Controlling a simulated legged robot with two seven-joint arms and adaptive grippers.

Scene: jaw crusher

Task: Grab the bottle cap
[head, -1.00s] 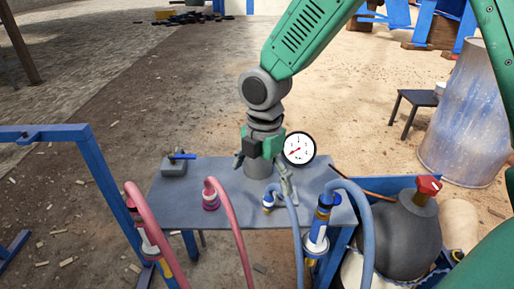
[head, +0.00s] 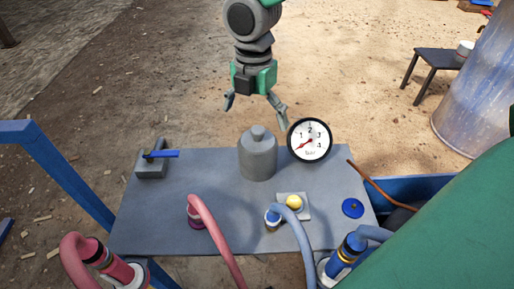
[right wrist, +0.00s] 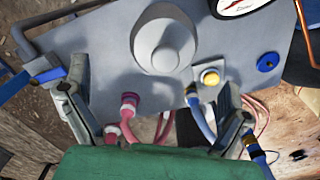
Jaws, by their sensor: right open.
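My right gripper (head: 256,112) is open and empty, above and just behind a grey bottle-shaped piece (head: 257,158) with a small round knob on top (head: 258,133). The piece stands upright on the grey table. In the right wrist view its round top (right wrist: 165,45) lies ahead of the spread fingers (right wrist: 145,90), touching neither. A flat blue disc (head: 353,208) lies at the table's right side and also shows in the right wrist view (right wrist: 268,61). I cannot tell which of these is the bottle cap. My left gripper is not in view.
A round gauge (head: 310,140) stands right of the grey piece. Open ground lies behind.

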